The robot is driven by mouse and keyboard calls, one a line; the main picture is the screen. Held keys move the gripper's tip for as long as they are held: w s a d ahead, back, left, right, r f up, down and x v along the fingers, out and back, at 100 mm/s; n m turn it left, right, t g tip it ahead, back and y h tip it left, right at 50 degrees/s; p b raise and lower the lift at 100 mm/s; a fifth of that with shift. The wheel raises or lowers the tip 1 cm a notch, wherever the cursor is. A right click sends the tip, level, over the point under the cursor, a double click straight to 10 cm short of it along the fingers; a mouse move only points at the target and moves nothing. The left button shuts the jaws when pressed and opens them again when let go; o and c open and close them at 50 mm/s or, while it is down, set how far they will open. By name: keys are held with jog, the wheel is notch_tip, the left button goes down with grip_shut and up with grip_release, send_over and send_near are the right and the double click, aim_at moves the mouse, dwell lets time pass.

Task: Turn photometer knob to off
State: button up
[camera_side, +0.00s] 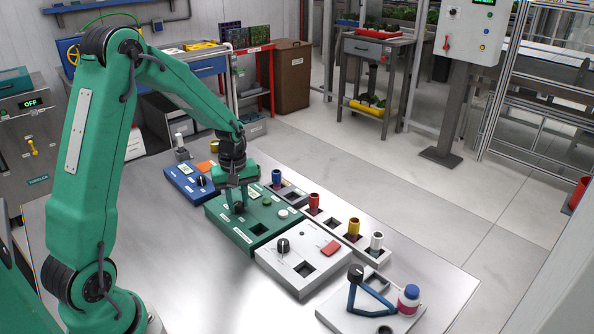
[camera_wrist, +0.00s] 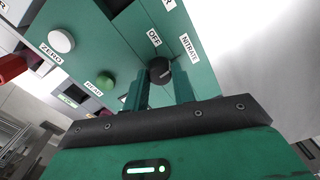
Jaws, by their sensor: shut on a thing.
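The photometer is a green box (camera_side: 222,213) on the metal table in the side view; its green panel (camera_wrist: 120,40) fills the upper wrist view. Its black knob (camera_wrist: 160,69) has a pale pointer mark and sits near the labels OFF (camera_wrist: 154,38) and NITRATE (camera_wrist: 189,47). I cannot tell exactly where the mark points. My gripper (camera_wrist: 160,78) is shut on the knob, one finger on each side. In the side view my gripper (camera_side: 238,206) points down onto the box and partly hides the knob.
The panel also has a white ZERO button (camera_wrist: 61,40) and a green READ button (camera_wrist: 106,81). A blue box (camera_side: 184,184) stands behind, and a white box (camera_side: 290,262) with a black knob in front. A rack of coloured vials (camera_side: 335,232) runs along the right. The table's front left is clear.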

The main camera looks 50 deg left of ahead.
jog(key=n, duration=1.3)
dwell(0.6)
jog(key=o, duration=1)
jog(key=shift+r, duration=0.1)
jog(key=shift+r, duration=3.85)
notch_tip(320, 180, up, 8)
send_over(238, 203)
